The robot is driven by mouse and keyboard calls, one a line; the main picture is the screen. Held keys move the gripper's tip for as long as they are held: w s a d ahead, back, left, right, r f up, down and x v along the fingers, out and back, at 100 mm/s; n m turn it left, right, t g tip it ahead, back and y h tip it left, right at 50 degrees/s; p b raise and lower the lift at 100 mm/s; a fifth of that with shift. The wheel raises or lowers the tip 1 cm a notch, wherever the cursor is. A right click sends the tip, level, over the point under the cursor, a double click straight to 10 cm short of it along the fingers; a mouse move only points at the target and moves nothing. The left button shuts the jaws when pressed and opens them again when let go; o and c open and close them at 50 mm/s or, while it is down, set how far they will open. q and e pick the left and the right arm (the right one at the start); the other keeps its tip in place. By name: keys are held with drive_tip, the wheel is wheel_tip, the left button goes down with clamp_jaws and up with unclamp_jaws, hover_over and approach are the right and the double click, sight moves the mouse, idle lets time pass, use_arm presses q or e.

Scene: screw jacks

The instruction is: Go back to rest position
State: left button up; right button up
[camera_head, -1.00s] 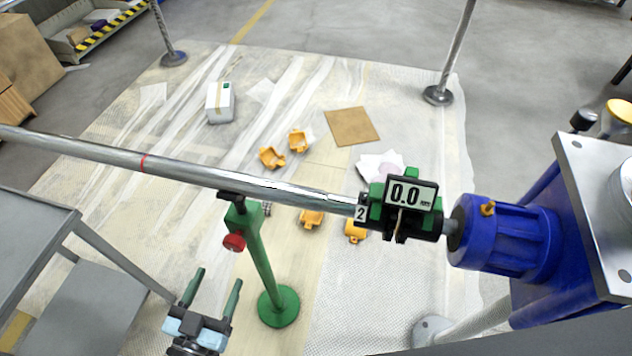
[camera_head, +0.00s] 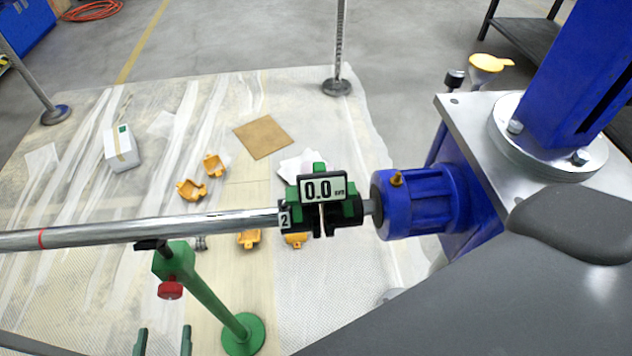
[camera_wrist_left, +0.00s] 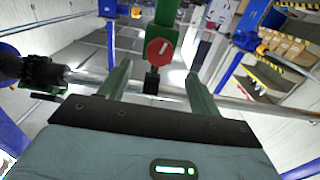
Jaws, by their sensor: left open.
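My left gripper (camera_head: 163,342) shows at the bottom edge of the head view as two green fingertips, apart and empty. The rest of it is cut off by the frame. In the left wrist view its green fingers (camera_wrist_left: 160,82) are spread, with the green screw jack's red knob (camera_wrist_left: 159,51) showing beyond and between them. The green jack (camera_head: 205,295) stands upright under the steel shaft (camera_head: 150,230), to the right of my gripper. A gauge reading 0.0 mm (camera_head: 322,188) is clamped at the shaft's right end. My right gripper is not in view.
The shaft joins a blue coupling (camera_head: 420,200) beside a metal-topped machine (camera_head: 470,112). Orange parts (camera_head: 215,165), a white box (camera_head: 121,148) and a brown sheet (camera_head: 262,137) lie on the floor covering (camera_head: 345,120). Metal posts (camera_head: 340,50) stand at its far edge.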

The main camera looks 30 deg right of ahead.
use_arm(q)
drive_tip(key=shift+s, duration=0.1)
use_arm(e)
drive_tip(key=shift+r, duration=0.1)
use_arm(q)
drive_tip(key=s+a+f+n+g+y+p, duration=0.1)
drive_tip(key=s+g+p, duration=0.3)
drive_tip(key=s, duration=0.6)
drive_tip(key=s+a+f+n+g+y+p, duration=0.1)
drive_tip(key=s+a+g+y+p, duration=0.1)
drive_tip(key=s+p, duration=0.4)
drive_tip(key=s+g+y, duration=0.1)
drive_tip(key=s+g, duration=0.1)
drive_tip(key=s, duration=0.1)
drive_tip(key=shift+s+a, duration=0.35)
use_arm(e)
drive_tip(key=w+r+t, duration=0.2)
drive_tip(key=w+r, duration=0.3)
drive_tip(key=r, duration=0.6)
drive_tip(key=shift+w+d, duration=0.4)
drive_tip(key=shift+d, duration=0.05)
use_arm(q)
drive_tip(key=shift+f, duration=0.1)
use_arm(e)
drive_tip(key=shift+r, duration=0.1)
